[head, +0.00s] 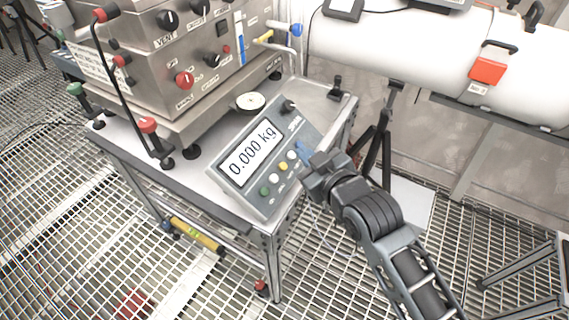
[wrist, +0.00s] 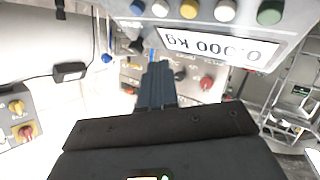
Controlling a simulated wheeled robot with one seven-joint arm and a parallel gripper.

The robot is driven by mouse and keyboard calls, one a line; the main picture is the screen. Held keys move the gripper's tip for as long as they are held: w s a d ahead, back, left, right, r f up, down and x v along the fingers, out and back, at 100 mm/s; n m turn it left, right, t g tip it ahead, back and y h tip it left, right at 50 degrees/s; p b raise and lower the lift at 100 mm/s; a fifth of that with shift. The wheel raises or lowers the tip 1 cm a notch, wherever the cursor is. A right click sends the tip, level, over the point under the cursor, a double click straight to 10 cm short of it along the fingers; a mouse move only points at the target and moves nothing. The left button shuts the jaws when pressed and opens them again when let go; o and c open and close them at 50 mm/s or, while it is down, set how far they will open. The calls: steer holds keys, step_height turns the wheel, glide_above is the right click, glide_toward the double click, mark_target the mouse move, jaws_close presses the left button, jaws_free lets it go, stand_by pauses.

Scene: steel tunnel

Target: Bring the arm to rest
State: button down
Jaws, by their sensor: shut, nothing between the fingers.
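My gripper (head: 304,152) is at the end of my arm, which reaches in from the lower right in the head view. Its blue fingers are close together with nothing between them, near the right end of the scale display's button row. In the wrist view my gripper (wrist: 158,68) points up the picture, its fingers shut side by side. The scale display (head: 254,160) reads 0.000 kg and has several coloured buttons. It also shows upside down in the wrist view (wrist: 290,20). Whether the fingertips touch the display housing I cannot tell.
A steel cart (head: 215,190) carries the display and a steel control box (head: 190,60) with knobs and valves. A white cylinder (head: 400,45) with a red latch (head: 488,68) lies at the upper right. A black tripod (head: 378,135) stands behind my gripper. Grating covers the floor.

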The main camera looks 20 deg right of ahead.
steer(key=s+d+f+m, duration=0.1)
steer(key=s+d+f, duration=0.1)
steer(key=s, duration=2)
steer(key=s+a+r+m, duration=0.1)
steer(key=s+r, duration=0.3)
steer(key=s, duration=0.4)
steer(key=s+a+r+m, duration=0.1)
steer(key=s+r, duration=0.3)
steer(key=s, duration=0.4)
steer(key=shift+a+r+m+h, duration=0.3)
steer(key=shift+r+m, duration=0.05)
steer(key=shift+m, duration=0.15)
steer(key=c, duration=1.8)
jaws_free()
steer(key=shift+s, duration=0.1)
